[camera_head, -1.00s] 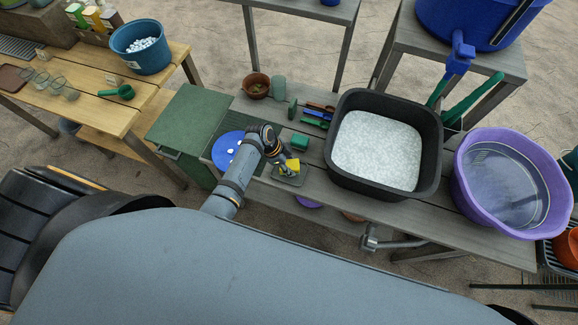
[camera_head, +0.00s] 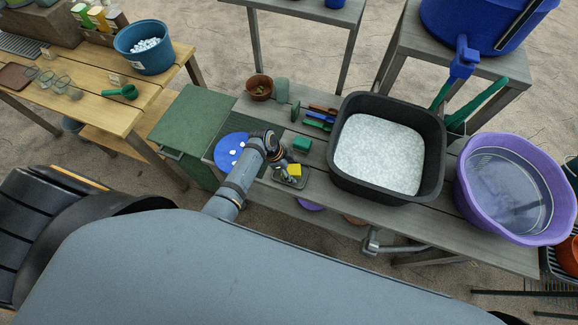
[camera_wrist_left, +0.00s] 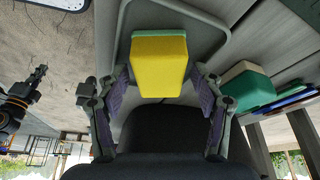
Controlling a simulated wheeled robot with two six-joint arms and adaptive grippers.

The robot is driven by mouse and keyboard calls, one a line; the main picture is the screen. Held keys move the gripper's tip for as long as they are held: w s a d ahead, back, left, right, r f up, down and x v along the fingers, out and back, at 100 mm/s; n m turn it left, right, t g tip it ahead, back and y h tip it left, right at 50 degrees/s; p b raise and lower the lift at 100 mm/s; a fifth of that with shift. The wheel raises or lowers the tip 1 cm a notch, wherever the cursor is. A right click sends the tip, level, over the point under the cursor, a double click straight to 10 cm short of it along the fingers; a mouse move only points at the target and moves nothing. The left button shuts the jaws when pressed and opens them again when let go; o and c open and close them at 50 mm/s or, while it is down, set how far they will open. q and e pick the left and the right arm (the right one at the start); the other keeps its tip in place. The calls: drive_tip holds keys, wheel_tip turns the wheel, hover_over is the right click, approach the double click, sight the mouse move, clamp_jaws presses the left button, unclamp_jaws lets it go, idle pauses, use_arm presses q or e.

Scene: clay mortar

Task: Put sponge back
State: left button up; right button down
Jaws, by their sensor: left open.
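The yellow sponge (camera_head: 294,170) with a green layer lies on a small grey tray (camera_head: 304,181) near the front edge of the grey bench. In the left wrist view the sponge (camera_wrist_left: 160,66) is straight ahead, over the tray (camera_wrist_left: 205,14). My left gripper (camera_head: 283,172) is open beside the sponge; its fingers (camera_wrist_left: 160,88) stand apart on both sides of the sponge's near end, with gaps visible. A dark arm part at the left edge of the wrist view (camera_wrist_left: 18,104) may be my right arm; its jaws are unclear.
A green block (camera_head: 301,143) sits just behind the tray, with coloured-handled tools (camera_head: 318,121) further back. A black basin (camera_head: 436,170) stands to the right and a blue plate (camera_head: 222,150) to the left. A purple tub (camera_head: 470,205) is further right.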

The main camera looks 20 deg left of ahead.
use_arm(q)
drive_tip(key=v, duration=1.2)
drive_tip(key=shift+s, duration=0.1)
drive_tip(key=s+a+r+n+t+y, duration=0.2)
drive_tip(key=s+a+r+n+y, duration=0.45)
drive_tip(key=s+n, duration=0.6)
drive_tip(key=s+a+f+g+h+b, duration=0.1)
drive_tip(key=s+f, duration=0.1)
drive_tip(key=f, duration=1.2)
drive_tip(key=s+a+f, duration=0.1)
drive_tip(key=a+f, duration=0.1)
drive_tip(key=f, duration=1.2)
drive_tip(key=s+f+n+g, duration=0.1)
drive_tip(key=s+f, duration=1.3)
drive_tip(key=s, duration=0.3)
drive_tip(key=shift+s+a+f+b, duration=0.25)
drive_tip(key=shift+s+a+b, duration=0.05)
drive_tip(key=shift+a+b, duration=0.15)
